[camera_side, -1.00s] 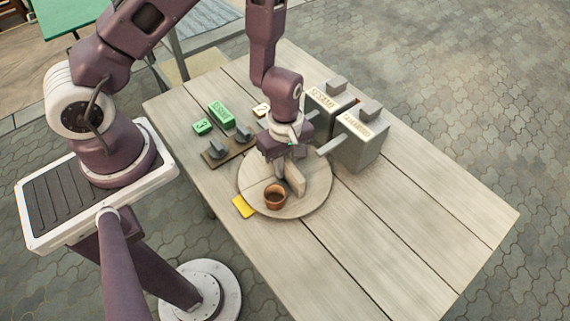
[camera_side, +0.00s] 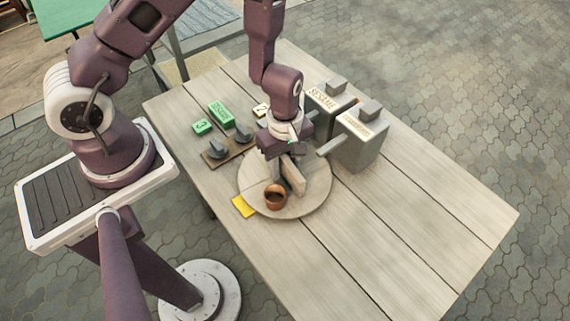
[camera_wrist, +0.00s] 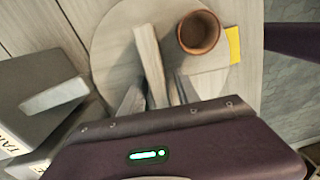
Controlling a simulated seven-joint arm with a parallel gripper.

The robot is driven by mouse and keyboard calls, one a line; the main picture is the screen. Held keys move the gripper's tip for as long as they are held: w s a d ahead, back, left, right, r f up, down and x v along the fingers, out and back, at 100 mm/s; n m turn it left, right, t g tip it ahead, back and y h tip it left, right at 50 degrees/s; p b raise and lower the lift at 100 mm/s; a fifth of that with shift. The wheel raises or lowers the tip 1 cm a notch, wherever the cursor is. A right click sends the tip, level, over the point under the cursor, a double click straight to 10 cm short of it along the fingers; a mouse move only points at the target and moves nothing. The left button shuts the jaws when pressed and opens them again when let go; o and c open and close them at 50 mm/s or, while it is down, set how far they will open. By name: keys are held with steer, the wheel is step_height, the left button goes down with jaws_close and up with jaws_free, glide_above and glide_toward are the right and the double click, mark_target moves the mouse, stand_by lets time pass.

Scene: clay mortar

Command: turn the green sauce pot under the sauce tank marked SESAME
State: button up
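A round wooden turntable (camera_side: 315,200) lies on the table; it also shows in the wrist view (camera_wrist: 112,55). A small terracotta-brown pot (camera_side: 275,196) stands upright near its front edge; the wrist view shows it from above (camera_wrist: 198,32). I see no green-coloured pot. A pale upright bar (camera_side: 293,178) stands on the turntable beside the pot (camera_wrist: 150,62). My gripper (camera_side: 287,163) is over the turntable, its fingers (camera_wrist: 158,97) at either side of the bar's near end, seemingly apart. The grey tank marked SESAME (camera_side: 325,108) stands behind, right of my wrist.
A second grey tank (camera_side: 360,140) with a spout stands right of the SESAME tank. Left are a board with grey knobs (camera_side: 217,150), a green sign (camera_side: 221,115), a green number block (camera_side: 202,127) and a cream block (camera_side: 261,110). A yellow tab (camera_side: 243,207) touches the turntable's edge. The right table is clear.

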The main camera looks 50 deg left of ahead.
step_height(320, 180, up, 6)
steer(key=shift+r, duration=0.25)
steer(key=shift+r, duration=0.1)
step_height(320, 180, up, 6)
steer(key=w+d+r+m+t+h, duration=0.1)
steer(key=m, duration=0.2)
step_height(320, 180, up, 11)
steer(key=m+t+h, duration=0.1)
steer(key=m+t, duration=0.1)
steer(key=m, duration=0.3)
glide_above(285, 158)
steer(key=s, duration=0.2)
steer(key=s+a+r+m+t+y, duration=0.2)
steer(key=s+a+r+m, duration=0.3)
steer(key=s+r+m, duration=0.3)
steer(key=s+r, duration=0.1)
steer(key=s, duration=0.3)
steer(key=shift+a+m+t, duration=0.25)
steer(key=shift+m+t, duration=0.05)
